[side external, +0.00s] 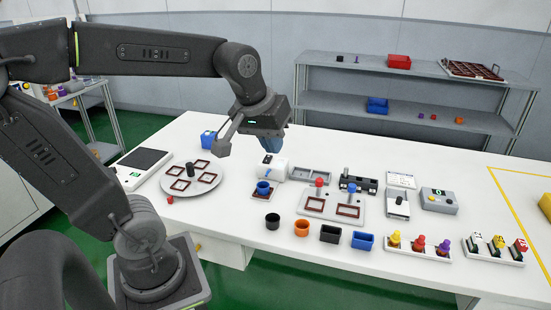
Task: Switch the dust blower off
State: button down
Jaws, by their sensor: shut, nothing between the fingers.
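I cannot tell for certain which device is the dust blower. Any switch position is too small to read.
A round grey plate with brown frames (209,184) is at the left. A board with red and blue knobs (331,203) is in the middle. Cups and bins, including an orange cup (301,228), line the front. The white table (210,240) has free room at front left.

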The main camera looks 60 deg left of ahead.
jog(key=w+a+n+g, duration=0.1)
jog(key=w+a+n, duration=0.6)
jog(key=a, duration=0.1)
jog(key=n+g, duration=0.3)
jog(key=n, duration=1)
send_over(270, 157)
jog(key=s+d, duration=0.1)
notch_tip(270, 157, down, 7)
jog(key=shift+s, duration=0.2)
jog(key=shift+f, duration=0.1)
jog(key=f, duration=0.9)
jog(key=w+a+f, duration=0.1)
jog(key=f, duration=0.4)
jog(key=shift+w, duration=0.1)
